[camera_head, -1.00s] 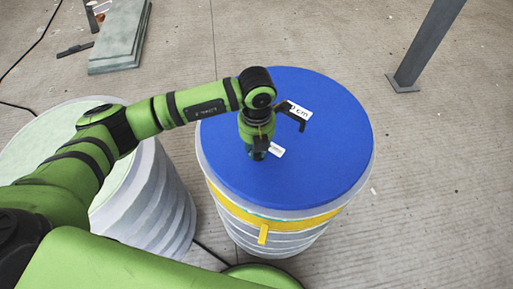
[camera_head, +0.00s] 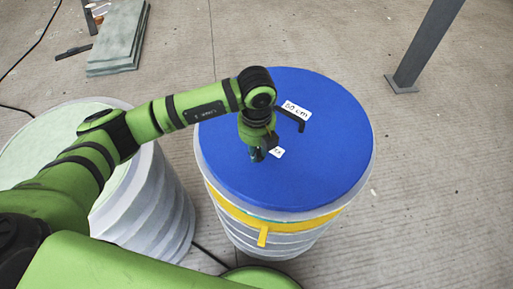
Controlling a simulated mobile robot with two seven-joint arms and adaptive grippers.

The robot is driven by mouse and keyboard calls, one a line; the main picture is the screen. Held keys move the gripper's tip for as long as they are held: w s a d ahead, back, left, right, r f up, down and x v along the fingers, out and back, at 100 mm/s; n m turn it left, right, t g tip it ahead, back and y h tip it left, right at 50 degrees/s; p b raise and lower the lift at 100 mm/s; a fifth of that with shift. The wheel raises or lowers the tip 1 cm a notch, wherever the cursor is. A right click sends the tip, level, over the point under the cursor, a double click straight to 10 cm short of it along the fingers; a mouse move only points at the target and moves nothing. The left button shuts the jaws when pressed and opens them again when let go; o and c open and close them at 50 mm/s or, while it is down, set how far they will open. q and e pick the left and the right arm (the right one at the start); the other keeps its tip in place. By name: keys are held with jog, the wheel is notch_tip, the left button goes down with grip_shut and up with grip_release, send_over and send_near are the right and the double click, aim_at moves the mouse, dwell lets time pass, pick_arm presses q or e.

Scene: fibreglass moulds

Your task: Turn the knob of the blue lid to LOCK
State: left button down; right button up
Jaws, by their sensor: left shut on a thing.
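The blue lid (camera_head: 325,150) covers the top of a ribbed grey-white drum with a yellow band. My left gripper (camera_head: 257,155) reaches down from above to the middle of the lid and is shut on the knob. The knob itself is hidden by the gripper, so its turned position cannot be read. A small white label (camera_head: 278,152) lies on the lid just right of the fingers, its lettering too small to read. A larger white label (camera_head: 296,110) marked in cm is further back, partly covered by a black bracket. My right gripper is not in view.
A second ribbed drum with a pale green top (camera_head: 40,140) stands on the left, under my left arm. A grey post (camera_head: 425,45) rises at the upper right. Grey-green slabs (camera_head: 118,40) lie at the upper left. The floor right of the blue lid is clear.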

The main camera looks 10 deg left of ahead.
aim_at(257, 151)
pick_arm(q)
jog(key=c, duration=1.1)
grip_release()
jog(key=shift+r, duration=0.15)
notch_tip(257, 151, up, 12)
